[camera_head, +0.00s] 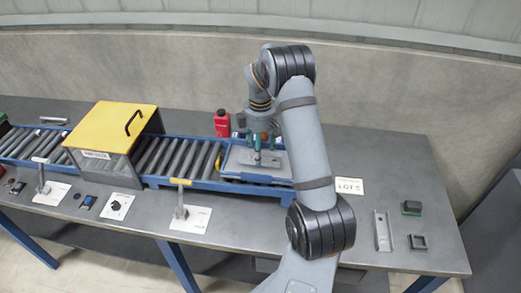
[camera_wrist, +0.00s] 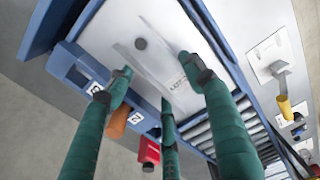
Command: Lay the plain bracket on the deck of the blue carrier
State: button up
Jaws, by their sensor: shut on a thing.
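The blue carrier (camera_head: 229,175) sits at the right end of the roller conveyor, and its pale grey deck shows large in the wrist view (camera_wrist: 105,22). My gripper (camera_head: 262,158) reaches down over this deck. Its green fingers (camera_wrist: 160,78) are shut on the plain bracket, a flat grey strip (camera_wrist: 150,62) with a dark round hole near one end. The bracket lies over the deck, inside the carrier's edges. I cannot tell whether it touches the deck. In the head view the bracket (camera_head: 270,160) is partly hidden by my fingers and arm.
A red bottle (camera_head: 222,123) stands behind the conveyor. A yellow-topped housing (camera_head: 112,125) spans the rollers to the left. At the right of the table lie a grey channel-shaped part (camera_head: 382,231), a square part (camera_head: 418,242) and a dark green block (camera_head: 411,208).

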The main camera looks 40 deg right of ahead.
jog(key=shift+f, duration=0.35)
jog(key=shift+f, duration=0.15)
jog(key=o, duration=1.2)
notch_tip(320, 180, up, 12)
jog(key=shift+r, duration=0.2)
